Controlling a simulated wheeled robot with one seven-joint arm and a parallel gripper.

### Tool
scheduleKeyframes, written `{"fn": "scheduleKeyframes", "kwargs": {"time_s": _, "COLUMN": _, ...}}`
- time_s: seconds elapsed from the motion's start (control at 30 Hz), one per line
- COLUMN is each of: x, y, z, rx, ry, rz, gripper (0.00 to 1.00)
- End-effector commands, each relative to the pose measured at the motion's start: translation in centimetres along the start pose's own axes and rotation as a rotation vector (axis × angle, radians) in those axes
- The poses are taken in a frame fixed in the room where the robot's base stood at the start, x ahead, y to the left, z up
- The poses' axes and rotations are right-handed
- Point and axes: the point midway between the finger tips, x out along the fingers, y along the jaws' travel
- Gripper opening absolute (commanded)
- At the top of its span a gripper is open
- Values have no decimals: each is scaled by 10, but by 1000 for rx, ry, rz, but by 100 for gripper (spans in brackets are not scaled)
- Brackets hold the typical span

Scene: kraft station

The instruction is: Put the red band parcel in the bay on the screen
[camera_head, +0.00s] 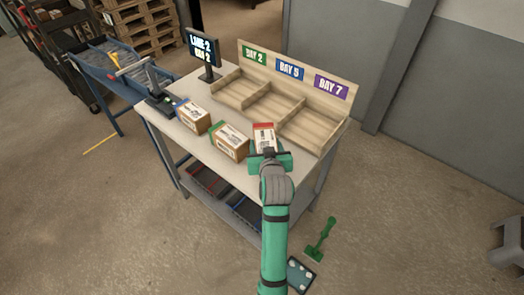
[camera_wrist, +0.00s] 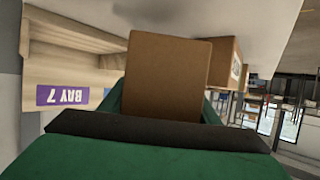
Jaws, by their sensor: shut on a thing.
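The red band parcel (camera_head: 264,136) is a box with a white label and a red band at its far end. My gripper (camera_head: 268,160) is shut on it at the right front of the table. In the wrist view the brown cardboard face of the parcel (camera_wrist: 167,78) fills the middle, between the jaws. Whether it touches the table is unclear. The screen (camera_head: 202,50) reads "LANE 2" and "BAY 2". The wooden bay rack (camera_head: 345,122) has three bays, labelled from left to right BAY 2 (camera_head: 255,56), BAY 5 (camera_head: 290,69) and BAY 7 (camera_head: 331,86). The visible bays look empty.
A green band parcel (camera_head: 229,142) stands just left of the held one, and a blue band parcel (camera_head: 193,117) farther left. A scanner on a stand (camera_head: 156,93) is at the table's left end. A blue conveyor (camera_head: 110,68) lies beyond.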

Motion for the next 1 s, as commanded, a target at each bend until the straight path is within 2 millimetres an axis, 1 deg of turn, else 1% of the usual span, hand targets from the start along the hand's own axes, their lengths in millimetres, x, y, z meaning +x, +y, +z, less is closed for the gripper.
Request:
{"fn": "scheduleKeyframes", "kwargs": {"time_s": 0.17, "x": 4, "y": 0, "z": 9, "rx": 0, "ry": 3, "rz": 1, "gripper": 24}}
{"fn": "scheduleKeyframes", "kwargs": {"time_s": 0.3, "x": 11, "y": 0, "z": 27, "rx": 0, "ry": 0, "rz": 0, "gripper": 24}}
{"fn": "scheduleKeyframes", "kwargs": {"time_s": 0.4, "x": 15, "y": -3, "z": 35, "rx": -1, "ry": 2, "rz": -4, "gripper": 24}}
{"fn": "scheduleKeyframes", "kwargs": {"time_s": 0.77, "x": 17, "y": -5, "z": 38, "rx": -3, "ry": 4, "rz": -6, "gripper": 24}}
{"fn": "scheduleKeyframes", "kwargs": {"time_s": 0.8, "x": 17, "y": -4, "z": 40, "rx": -3, "ry": 1, "rz": -5, "gripper": 59}}
{"fn": "scheduleKeyframes", "kwargs": {"time_s": 0.83, "x": 17, "y": -4, "z": 40, "rx": -2, "ry": 2, "rz": -4, "gripper": 64}}
{"fn": "scheduleKeyframes", "kwargs": {"time_s": 1.0, "x": 17, "y": -2, "z": 39, "rx": -2, "ry": 2, "rz": -2, "gripper": 64}}
